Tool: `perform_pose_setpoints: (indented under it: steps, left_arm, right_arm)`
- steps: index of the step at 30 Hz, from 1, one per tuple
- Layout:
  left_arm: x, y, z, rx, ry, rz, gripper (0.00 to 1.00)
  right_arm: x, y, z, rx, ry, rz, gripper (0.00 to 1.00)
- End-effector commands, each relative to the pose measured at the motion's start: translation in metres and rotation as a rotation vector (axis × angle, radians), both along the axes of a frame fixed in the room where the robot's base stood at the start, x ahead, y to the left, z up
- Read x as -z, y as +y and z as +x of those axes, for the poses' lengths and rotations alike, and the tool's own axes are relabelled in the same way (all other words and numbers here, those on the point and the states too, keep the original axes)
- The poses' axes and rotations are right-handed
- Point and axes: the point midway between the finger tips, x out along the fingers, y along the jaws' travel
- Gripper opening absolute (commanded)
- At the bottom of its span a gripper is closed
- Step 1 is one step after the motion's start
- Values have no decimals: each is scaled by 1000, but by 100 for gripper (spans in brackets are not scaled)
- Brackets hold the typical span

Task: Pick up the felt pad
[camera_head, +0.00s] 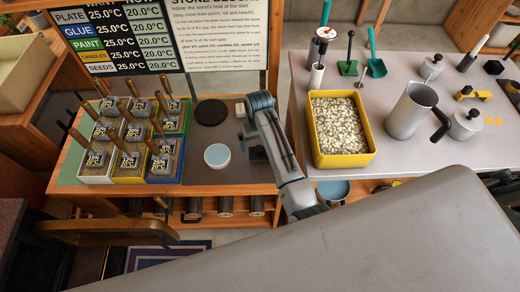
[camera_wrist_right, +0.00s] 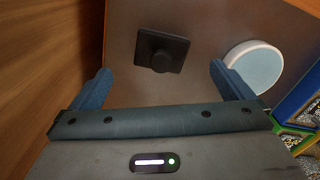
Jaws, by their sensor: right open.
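A black square pad with a round knob (camera_wrist_right: 162,50), which I take to be the felt pad, lies flat on the grey surface in the right wrist view. The pad shows between and just beyond the fingertips, with nothing held. In the head view my right gripper (camera_head: 250,128) is over the right part of the wooden bench (camera_head: 68,170), its fingertips hard to make out. My left gripper is not in view.
A round white dish with a pale blue inside (camera_head: 217,155) stands close to the gripper and also shows in the wrist view (camera_wrist_right: 255,68). A dark round disc (camera_head: 210,112) lies behind it. A yellow bin (camera_head: 342,130) stands right.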

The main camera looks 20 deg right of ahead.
Motion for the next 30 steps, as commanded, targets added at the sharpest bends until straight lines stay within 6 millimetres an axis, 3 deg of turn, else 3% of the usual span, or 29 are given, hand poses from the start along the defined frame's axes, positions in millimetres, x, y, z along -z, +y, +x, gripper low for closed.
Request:
perform_pose_setpoints:
  steps: [5,18,26,27,30]
  left_arm:
    - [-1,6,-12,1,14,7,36]
    - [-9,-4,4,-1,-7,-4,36]
    - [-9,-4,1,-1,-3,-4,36]
    - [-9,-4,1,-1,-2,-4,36]
    - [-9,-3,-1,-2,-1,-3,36]
  right_arm:
    - [17,0,0,1,0,0,100]
    - [66,1,4,0,0,-1,100]
    - [70,1,4,1,-3,-1,100]
    - [70,1,4,1,-2,-1,98]
    - [70,1,4,1,-2,-1,78]
